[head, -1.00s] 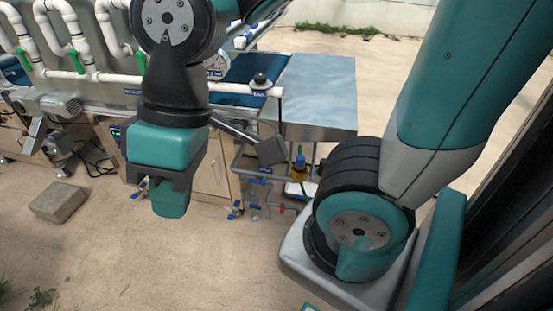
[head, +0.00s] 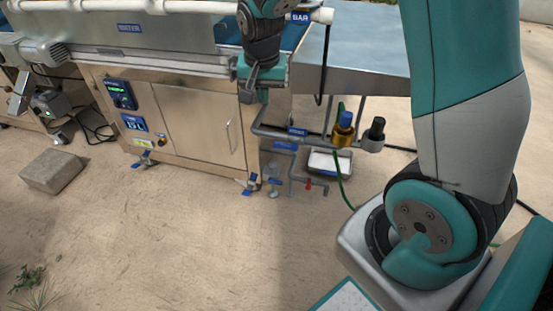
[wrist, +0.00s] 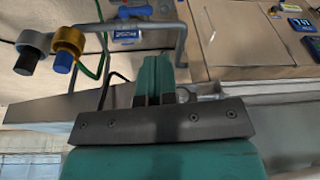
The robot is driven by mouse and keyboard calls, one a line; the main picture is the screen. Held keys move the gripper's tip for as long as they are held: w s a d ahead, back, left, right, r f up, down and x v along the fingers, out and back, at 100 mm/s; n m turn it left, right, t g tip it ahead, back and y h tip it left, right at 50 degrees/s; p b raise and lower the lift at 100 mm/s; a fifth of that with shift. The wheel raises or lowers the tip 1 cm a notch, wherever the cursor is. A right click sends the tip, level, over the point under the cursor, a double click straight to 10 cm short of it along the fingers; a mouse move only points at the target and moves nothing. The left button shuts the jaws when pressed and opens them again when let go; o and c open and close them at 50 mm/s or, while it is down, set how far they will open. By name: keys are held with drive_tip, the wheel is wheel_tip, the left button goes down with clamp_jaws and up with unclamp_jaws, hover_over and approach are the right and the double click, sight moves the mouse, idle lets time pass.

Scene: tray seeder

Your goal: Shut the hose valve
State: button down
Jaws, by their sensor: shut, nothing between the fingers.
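I cannot tell for sure which fitting is the hose valve. Grey pipes (head: 290,152) with blue labels run beside the metal cabinet, and a small red handle (head: 309,184) sits at the low pipe end. A brass fitting with a blue knob (head: 343,130) stands to the right, with a green hose below it. The wrist view shows a blue handle (wrist: 133,11) above a blue label, and the brass fitting (wrist: 68,42) at left. My gripper (head: 262,95) is shut and empty, in front of the cabinet's upper right corner; its teal fingers (wrist: 153,72) are together, apart from the pipes.
The cabinet (head: 195,125) has a door handle and panels. A metal table (head: 365,50) extends behind. A concrete block (head: 52,171) lies at left; the front floor is clear.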

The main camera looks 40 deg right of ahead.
drive_tip(key=w+d+f+m+h+b, duration=0.1)
drive_tip(key=w+d+f+m+b, duration=0.1)
drive_tip(key=d+f, duration=0.35)
drive_tip(key=b, duration=0.3)
approach(278, 142)
drive_tip(key=x, duration=0.7)
drive_tip(key=shift+w+a+f, duration=0.1)
drive_tip(key=shift+w, duration=0.05)
drive_tip(key=shift+h, duration=0.3)
